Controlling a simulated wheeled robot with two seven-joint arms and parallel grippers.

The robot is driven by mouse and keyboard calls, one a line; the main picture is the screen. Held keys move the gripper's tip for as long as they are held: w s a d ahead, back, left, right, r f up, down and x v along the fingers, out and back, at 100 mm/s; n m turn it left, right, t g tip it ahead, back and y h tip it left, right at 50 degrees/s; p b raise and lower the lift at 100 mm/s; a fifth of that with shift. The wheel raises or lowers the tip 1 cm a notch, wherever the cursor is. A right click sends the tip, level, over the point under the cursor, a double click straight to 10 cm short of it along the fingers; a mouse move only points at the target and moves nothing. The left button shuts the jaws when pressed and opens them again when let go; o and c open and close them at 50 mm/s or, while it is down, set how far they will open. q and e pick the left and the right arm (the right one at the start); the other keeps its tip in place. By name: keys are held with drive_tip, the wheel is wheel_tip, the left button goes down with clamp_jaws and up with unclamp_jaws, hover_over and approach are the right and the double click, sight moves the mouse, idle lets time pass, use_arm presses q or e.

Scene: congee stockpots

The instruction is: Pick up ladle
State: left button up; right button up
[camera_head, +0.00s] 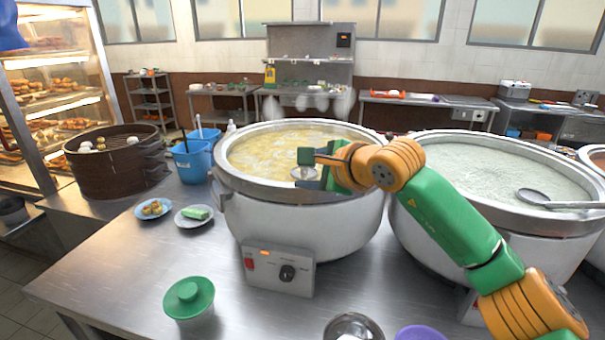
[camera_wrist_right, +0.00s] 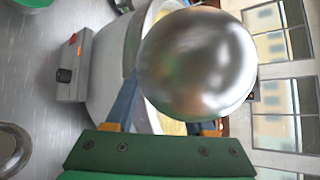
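My right gripper (camera_head: 306,170) is over the left stockpot (camera_head: 300,222), which holds yellowish congee. Its fingers stand apart. The shiny round bowl of a ladle (camera_head: 304,174) shows at the fingertips. In the right wrist view this metal bowl (camera_wrist_right: 197,65) fills the space before my fingers and hides much of them. Its handle is hidden, and I cannot make out firm finger contact. A second ladle (camera_head: 548,200) lies across the rim of the right stockpot (camera_head: 440,215). My left gripper is not in view.
A dark steamer basket (camera_head: 115,165), blue buckets (camera_head: 192,160) and two small plates stand to the left. A green-lidded container (camera_head: 189,298), a metal bowl (camera_head: 352,328) and a purple item (camera_head: 420,333) are at the front. The steel counter (camera_head: 130,262) is clear at front left.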

drive_tip(key=shift+s+d+r, duration=0.2)
drive_tip(key=shift+s+d, duration=0.05)
drive_tip(key=shift+s, duration=0.05)
clamp_jaws()
drive_tip(key=shift+w, duration=0.1)
idle(0.9)
